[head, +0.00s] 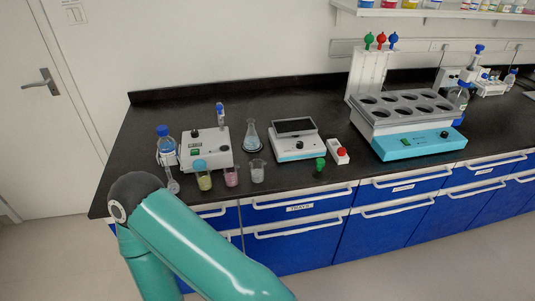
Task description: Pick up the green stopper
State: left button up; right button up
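Another green piece (368,39) sits on top of the white stand at the back, beside a red (381,39) and a blue piece (393,39); at this size I cannot tell exactly what these are. Part of my teal arm shows at the lower left, in front of the bench. Neither of my grippers is in view.
Close to the green stopper is a small white box with a red top (340,152). A teal block with a several-hole grey rack (405,115) stands right. Left are beakers with coloured liquid (204,181), a flask (251,135), a blue-capped bottle (166,146) and a white device (206,152).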

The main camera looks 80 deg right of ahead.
aim_at(320, 162)
jog(key=z, duration=0.15)
jog(key=k, duration=0.95)
jog(key=z, duration=1.55)
jog(key=i, duration=1)
jog(key=z, duration=0.1)
